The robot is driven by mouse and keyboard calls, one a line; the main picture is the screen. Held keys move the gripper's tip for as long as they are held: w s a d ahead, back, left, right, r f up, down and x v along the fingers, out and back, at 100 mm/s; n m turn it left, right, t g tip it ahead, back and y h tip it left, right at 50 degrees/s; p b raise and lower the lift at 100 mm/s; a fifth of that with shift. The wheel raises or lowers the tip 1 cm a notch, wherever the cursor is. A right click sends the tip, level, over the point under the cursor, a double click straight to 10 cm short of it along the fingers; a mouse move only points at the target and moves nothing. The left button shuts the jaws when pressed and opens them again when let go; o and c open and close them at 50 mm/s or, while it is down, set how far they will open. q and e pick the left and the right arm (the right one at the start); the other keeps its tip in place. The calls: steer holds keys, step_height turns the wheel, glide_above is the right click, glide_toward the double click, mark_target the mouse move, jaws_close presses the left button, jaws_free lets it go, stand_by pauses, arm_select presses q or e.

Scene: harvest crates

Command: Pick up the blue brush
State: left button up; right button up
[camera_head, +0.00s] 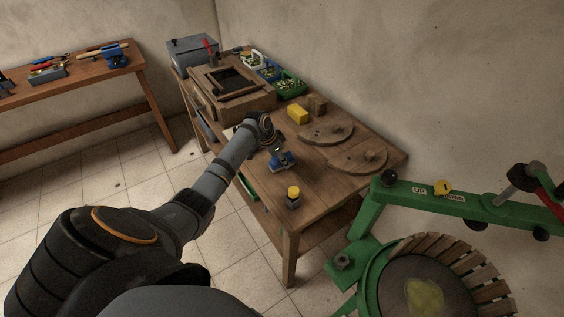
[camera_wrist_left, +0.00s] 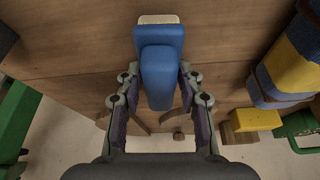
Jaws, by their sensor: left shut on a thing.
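The blue brush (camera_head: 285,162) is at my left gripper (camera_head: 272,146), over the middle of the wooden workbench (camera_head: 335,185) in the head view. In the left wrist view the brush (camera_wrist_left: 160,75) has a blue body with a pale strip (camera_wrist_left: 158,19) at its far end. The two fingers of my left gripper (camera_wrist_left: 160,98) are closed on both sides of it. I cannot tell whether the brush touches the bench top. My right gripper is not in view.
A small jar with a yellow top (camera_head: 293,197) stands near the bench's front corner. A yellow block (camera_head: 297,114) and round wooden discs (camera_head: 327,132) lie toward the wall. A wooden box (camera_head: 243,104) stands behind. A green press (camera_head: 480,211) is at the right.

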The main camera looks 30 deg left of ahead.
arm_select(q)
steer(key=shift+c, duration=0.7)
steer(key=shift+r, duration=0.35)
step_height(320, 180, up, 9)
steer(key=shift+r+b, duration=0.2)
steer(key=shift+b, duration=0.3)
